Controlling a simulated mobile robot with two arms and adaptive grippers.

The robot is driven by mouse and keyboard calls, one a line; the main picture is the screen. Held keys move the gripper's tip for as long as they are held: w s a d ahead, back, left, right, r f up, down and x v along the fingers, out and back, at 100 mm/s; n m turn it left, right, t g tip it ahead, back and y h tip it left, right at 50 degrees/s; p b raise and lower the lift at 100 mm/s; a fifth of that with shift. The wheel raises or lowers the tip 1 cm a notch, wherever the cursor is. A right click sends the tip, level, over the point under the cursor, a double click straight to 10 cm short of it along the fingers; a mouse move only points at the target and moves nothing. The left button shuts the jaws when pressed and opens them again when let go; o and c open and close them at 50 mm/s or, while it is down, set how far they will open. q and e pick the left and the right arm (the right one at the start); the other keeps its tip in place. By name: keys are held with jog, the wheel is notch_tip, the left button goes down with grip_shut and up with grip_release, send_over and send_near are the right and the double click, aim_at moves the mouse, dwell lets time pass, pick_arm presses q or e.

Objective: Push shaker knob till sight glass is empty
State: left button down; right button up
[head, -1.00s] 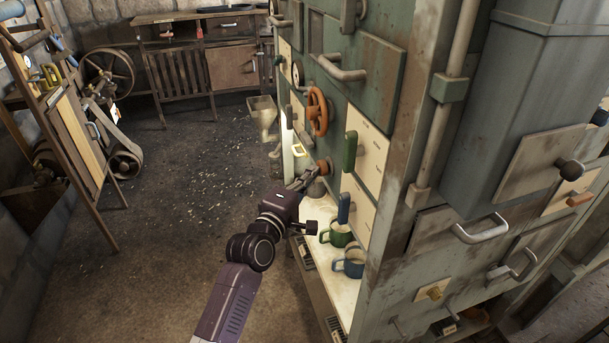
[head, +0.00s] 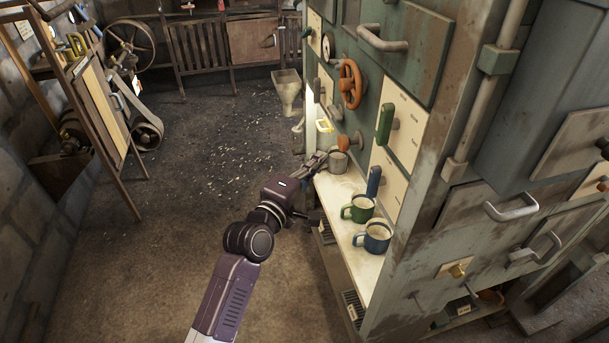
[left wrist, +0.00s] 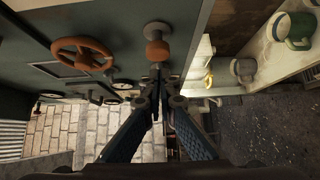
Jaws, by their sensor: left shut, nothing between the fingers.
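A round orange-brown knob (head: 344,142) sticks out from the green machine front above the pale shelf, and it also shows in the left wrist view (left wrist: 157,52). I take it for the shaker knob. My left gripper (head: 321,160) is shut and empty, in front of and a little below the knob in the head view. In the left wrist view its closed fingertips (left wrist: 157,76) are just under the knob, and I cannot tell whether they touch it. A bright upright strip (head: 309,104) left of the orange wheel may be the sight glass; its level is unreadable. My right gripper is out of view.
An orange handwheel (head: 351,84) and green lever (head: 385,124) project above.

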pick_arm(q)
jog(key=v, duration=0.6)
jog(key=shift+w+a+r+b, duration=0.1)
jog(key=shift+w+a+b, duration=0.05)
jog(key=shift+a+b, duration=0.15)
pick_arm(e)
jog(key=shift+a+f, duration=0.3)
pick_arm(q)
jog(key=shift+d, duration=0.1)
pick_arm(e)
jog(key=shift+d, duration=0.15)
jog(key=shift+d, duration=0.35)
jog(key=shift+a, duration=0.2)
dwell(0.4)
